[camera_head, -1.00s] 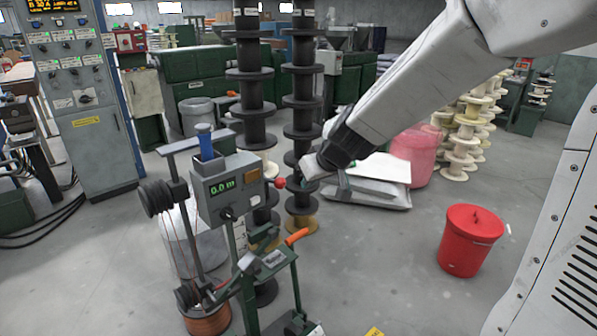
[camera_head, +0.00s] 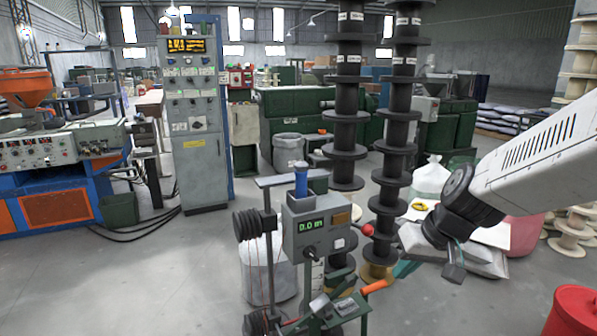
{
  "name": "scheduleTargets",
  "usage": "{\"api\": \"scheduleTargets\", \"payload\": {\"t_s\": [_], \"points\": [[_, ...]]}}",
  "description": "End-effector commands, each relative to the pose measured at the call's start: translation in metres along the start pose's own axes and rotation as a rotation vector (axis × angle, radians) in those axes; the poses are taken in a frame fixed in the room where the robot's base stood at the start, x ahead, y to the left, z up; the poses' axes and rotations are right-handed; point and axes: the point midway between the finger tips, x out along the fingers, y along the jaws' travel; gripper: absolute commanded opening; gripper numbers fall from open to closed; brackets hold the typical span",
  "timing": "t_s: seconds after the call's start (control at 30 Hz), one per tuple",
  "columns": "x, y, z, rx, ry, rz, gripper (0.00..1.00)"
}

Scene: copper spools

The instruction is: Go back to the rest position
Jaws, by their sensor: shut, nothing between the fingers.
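My white arm comes in from the right and ends in a dark wrist. My gripper (camera_head: 453,272) is small and dark at its end, shut, with nothing seen held. It hangs in the air to the right of the measuring machine (camera_head: 316,226), apart from it as far as I can tell. The fingertips are too small and partly hidden to make out clearly.
A red-knobbed lever (camera_head: 367,230) and an orange handle (camera_head: 374,287) stick out from the machine. Black spool stacks (camera_head: 398,145) stand behind. A red bin (camera_head: 574,311) is at lower right. A control cabinet (camera_head: 197,125) stands left; the floor at lower left is clear.

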Motion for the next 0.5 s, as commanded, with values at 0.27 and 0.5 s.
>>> {"api": "scheduleTargets", "payload": {"t_s": [0.27,0.5], "points": [[-0.072,-0.01,0.109,0.091,-0.243,0.11,0.0],[-0.127,0.001,0.178,0.112,-0.284,0.284,0.0]]}}
